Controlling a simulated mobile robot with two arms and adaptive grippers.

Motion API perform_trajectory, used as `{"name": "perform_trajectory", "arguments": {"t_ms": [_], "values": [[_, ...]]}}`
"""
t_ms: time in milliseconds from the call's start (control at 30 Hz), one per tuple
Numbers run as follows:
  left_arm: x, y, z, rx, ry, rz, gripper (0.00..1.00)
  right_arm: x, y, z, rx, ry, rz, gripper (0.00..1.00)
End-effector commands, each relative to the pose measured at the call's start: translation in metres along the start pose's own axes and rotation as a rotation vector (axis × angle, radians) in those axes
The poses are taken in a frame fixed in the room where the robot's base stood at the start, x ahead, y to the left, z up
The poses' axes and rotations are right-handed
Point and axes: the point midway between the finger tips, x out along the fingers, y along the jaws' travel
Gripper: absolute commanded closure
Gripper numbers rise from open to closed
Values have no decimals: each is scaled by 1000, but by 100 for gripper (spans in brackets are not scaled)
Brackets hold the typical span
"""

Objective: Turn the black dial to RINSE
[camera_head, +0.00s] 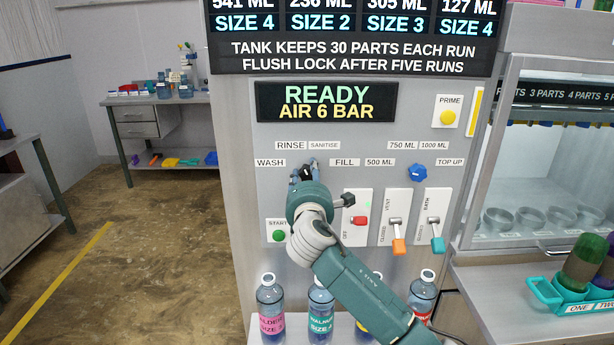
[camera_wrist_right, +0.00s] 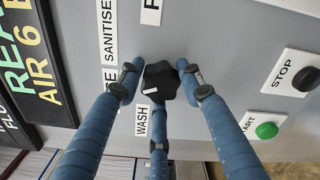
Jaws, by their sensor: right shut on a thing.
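The black dial (camera_wrist_right: 161,84) is on the grey machine panel, among the WASH (camera_head: 270,162), RINSE (camera_head: 290,145), SANITISE (camera_head: 324,145) and FILL (camera_head: 344,162) labels. In the head view my right gripper (camera_head: 303,172) covers most of it. In the right wrist view my right gripper (camera_wrist_right: 161,85) has its blue fingers closed around the dial. A small white mark shows on the dial's face, on the side towards WASH and RINSE; its exact setting is hard to tell. A finger partly hides the RINSE label in that view. My left gripper is not in view.
A blue knob (camera_head: 418,172) sits to the right of the dial. START (camera_head: 279,236) and STOP (camera_wrist_right: 306,79) buttons and orange (camera_head: 399,246) and teal (camera_head: 438,244) levers lie lower. Labelled bottles (camera_head: 271,308) stand below my forearm. The display (camera_head: 326,102) reads READY, AIR 6 BAR.

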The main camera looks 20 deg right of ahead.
Motion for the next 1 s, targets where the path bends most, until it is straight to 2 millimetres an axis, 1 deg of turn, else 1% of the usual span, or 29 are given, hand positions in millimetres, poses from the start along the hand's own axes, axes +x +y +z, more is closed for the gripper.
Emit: {"name": "perform_trajectory", "arguments": {"t_ms": [33, 300, 333, 400, 667, 767, 867, 1000], "values": [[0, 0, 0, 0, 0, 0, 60, 2, 5, 10, 2, -17, 9, 90], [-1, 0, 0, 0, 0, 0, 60, 2, 5, 10, 1, -17, 8, 90], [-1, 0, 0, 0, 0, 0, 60, 2, 5, 10, 1, -17, 8, 58], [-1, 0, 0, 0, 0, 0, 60, 2, 4, 10, 0, -16, 7, 45], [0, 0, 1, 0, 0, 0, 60, 1, 2, 4, -1, -8, 3, 45], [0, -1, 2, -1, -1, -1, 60, -3, 1, 3, -1, -7, 2, 45], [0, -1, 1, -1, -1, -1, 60, -15, 1, 3, -1, -5, 4, 45], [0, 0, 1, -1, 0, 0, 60, -44, 1, 3, 1, -5, 5, 45]]}}
